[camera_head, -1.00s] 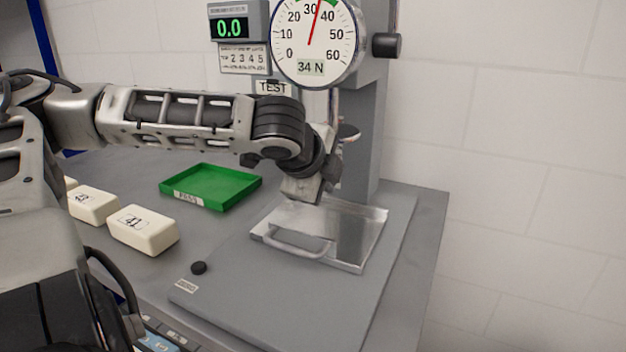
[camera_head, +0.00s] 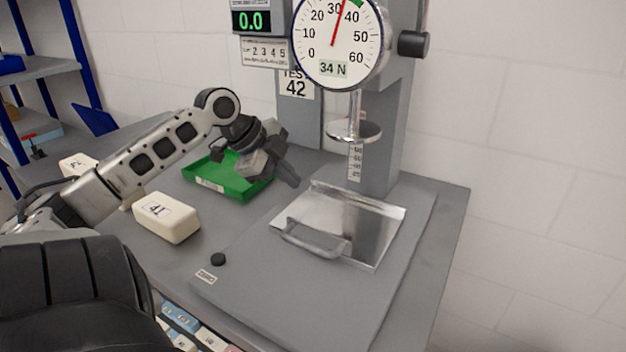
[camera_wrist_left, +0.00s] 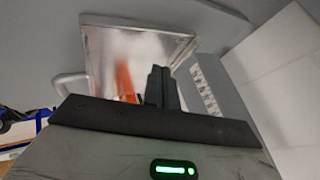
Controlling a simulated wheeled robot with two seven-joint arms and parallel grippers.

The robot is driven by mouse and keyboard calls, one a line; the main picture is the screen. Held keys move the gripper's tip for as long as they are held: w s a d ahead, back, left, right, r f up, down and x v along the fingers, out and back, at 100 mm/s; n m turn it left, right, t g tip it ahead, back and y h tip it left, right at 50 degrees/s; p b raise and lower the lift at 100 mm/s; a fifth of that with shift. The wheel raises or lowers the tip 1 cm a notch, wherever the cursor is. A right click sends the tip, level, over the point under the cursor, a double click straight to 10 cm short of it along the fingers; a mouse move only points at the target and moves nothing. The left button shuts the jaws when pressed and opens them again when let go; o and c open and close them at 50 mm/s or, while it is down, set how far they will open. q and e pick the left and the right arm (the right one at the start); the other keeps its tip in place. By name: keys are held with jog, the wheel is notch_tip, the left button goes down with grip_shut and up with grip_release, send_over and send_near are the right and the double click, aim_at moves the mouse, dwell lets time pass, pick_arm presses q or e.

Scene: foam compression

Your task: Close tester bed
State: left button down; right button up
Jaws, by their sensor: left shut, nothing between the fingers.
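The tester bed (camera_head: 365,222) is a shiny metal plate with a bar handle (camera_head: 315,243) along its front left edge. It lies on the grey tester base (camera_head: 300,290), under and in front of the round press plate (camera_head: 354,133). My left gripper (camera_head: 292,180) is shut and empty, above the gap between the green tray and the bed, apart from the handle. In the left wrist view the bed (camera_wrist_left: 135,45) lies beyond the shut fingers (camera_wrist_left: 160,88), and part of its handle (camera_wrist_left: 70,82) shows at left. My right gripper is not in view.
The gauge (camera_head: 340,40) reads 34 N, and the green display (camera_head: 251,20) reads 0.0. A green tray (camera_head: 225,182) stands left of the bed. Foam block 41 (camera_head: 166,218) and another block (camera_head: 77,165) lie at left.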

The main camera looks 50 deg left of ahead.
aim_at(325, 192)
pick_arm(q)
jog(key=w+f, duration=0.2)
jog(key=w, duration=0.1)
jog(key=w+f+b, duration=0.1)
jog(key=f, duration=0.1)
jog(key=shift+w+d, duration=0.15)
jog(key=shift+d, duration=0.1)
jog(key=shift+w+a+f+b, duration=0.15)
jog(key=shift+w+b, duration=0.35)
jog(key=shift+b, duration=0.25)
jog(key=shift+w+a+b, duration=0.15)
jog(key=shift+w+b, duration=0.35)
jog(key=shift+b, duration=0.05)
jog(key=shift+w+r, duration=0.1)
jog(key=shift+r, duration=0.15)
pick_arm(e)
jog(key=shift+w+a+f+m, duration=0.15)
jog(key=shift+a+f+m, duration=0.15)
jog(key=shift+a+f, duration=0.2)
